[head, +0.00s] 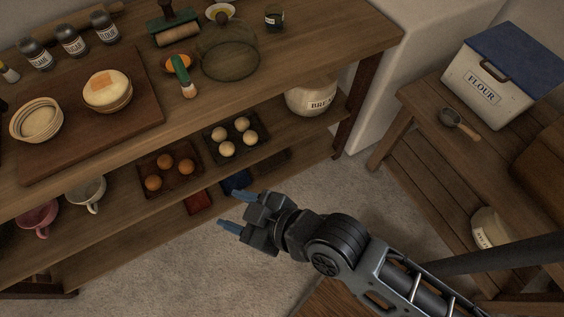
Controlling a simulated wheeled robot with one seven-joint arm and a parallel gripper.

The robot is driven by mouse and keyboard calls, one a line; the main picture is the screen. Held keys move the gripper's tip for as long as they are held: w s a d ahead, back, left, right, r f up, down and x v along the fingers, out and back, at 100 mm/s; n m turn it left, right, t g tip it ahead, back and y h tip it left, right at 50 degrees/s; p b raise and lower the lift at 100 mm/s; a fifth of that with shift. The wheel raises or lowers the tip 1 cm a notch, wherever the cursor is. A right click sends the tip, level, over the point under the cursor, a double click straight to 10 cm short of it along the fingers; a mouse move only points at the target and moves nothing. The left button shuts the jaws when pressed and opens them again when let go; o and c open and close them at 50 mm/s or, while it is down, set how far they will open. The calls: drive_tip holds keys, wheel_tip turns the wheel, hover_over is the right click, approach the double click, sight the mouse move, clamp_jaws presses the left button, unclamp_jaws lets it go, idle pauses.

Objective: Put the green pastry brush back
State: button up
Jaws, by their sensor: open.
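The green pastry brush (181,70) lies on the wooden worktop, its green handle pointing away and its pale bristles toward the front edge. Its handle end overlaps a small orange dish (171,64); I cannot tell whether it rests on it. My gripper (228,208) is open and empty, with its blue-tipped fingers apart. It is in front of the worktop, apart from the brush and to its lower right in the picture.
A cutting board (145,112) with bowls lies left. A side table (418,98) with a flour box (482,86) stands right.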

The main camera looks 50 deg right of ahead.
drive_tip(key=s+d+r+m+t+h, duration=0.1)
drive_tip(key=s+d+r+m, duration=0.1)
drive_tip(key=s+d+r, duration=0.4)
drive_tip(key=s+d+r+m+t+h, duration=0.2)
drive_tip(key=s+d+r, duration=0.4)
drive_tip(key=s, duration=0.7)
wheel_tip(320, 180, up, 2)
drive_tip(key=shift+s+d+r, duration=0.2)
drive_tip(key=shift+d, duration=0.05)
